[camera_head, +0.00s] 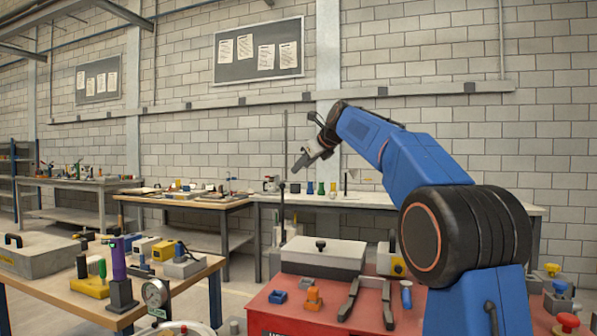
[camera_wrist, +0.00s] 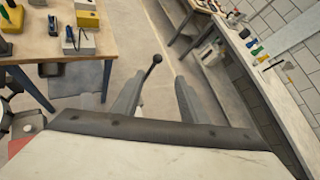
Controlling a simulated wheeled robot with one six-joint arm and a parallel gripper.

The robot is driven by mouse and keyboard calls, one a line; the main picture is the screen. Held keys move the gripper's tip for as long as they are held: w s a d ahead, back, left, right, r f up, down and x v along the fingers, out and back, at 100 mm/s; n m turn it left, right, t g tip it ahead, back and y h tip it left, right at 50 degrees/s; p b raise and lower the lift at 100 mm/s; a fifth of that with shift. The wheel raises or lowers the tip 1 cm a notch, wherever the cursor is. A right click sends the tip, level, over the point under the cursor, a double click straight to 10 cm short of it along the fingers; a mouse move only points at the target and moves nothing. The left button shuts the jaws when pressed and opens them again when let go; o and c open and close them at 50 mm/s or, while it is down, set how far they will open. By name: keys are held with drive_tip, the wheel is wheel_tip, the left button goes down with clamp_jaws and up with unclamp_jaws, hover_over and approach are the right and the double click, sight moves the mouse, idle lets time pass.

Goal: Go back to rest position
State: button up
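My arm is blue with a black joint and reaches up and left over the red surface in the head view. My gripper (camera_head: 300,162) is at its end, raised well above the tables and tilted downward. In the wrist view my gripper (camera_wrist: 160,82) shows two grey fingers standing apart with nothing held between them. A thin lever with a black ball knob (camera_wrist: 156,59) shows between and beyond the fingertips; I cannot tell its distance. This lever (camera_head: 282,187) stands below the gripper in the head view.
A red-topped cabinet (camera_head: 283,318) bears a white-lidded box (camera_head: 323,258) and small tools. A wooden table (camera_head: 75,300) with blocks and a gauge is at left. Workbenches (camera_head: 375,201) line the brick wall. The floor (camera_wrist: 145,20) between the tables is open.

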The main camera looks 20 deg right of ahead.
drive_tip(key=shift+s+r, duration=0.1)
drive_tip(key=shift+s, duration=0.15)
idle(0.3)
drive_tip(key=s+a+f+n+g, duration=0.1)
drive_tip(key=s+f+n, duration=0.4)
drive_tip(key=s, duration=0.4)
drive_tip(key=s+a+f+n+g+h, duration=0.1)
drive_tip(key=s+f+n, duration=0.4)
drive_tip(key=s, duration=0.4)
drive_tip(key=s+a+f+n+g, duration=0.1)
drive_tip(key=s+a+f+n, duration=0.15)
drive_tip(key=s+f, duration=0.55)
drive_tip(key=s+d+f+n+g+h, duration=0.1)
drive_tip(key=s+f+n, duration=0.7)
drive_tip(key=s+f, duration=0.6)
drive_tip(key=s+f+n+g+h, duration=0.1)
drive_tip(key=s+f+n+g, duration=0.1)
drive_tip(key=s+f+n, duration=0.6)
drive_tip(key=s+f, duration=0.6)
drive_tip(key=s, duration=0.3)
drive_tip(key=shift+s+d+g, duration=0.3)
drive_tip(key=shift+d, duration=0.05)
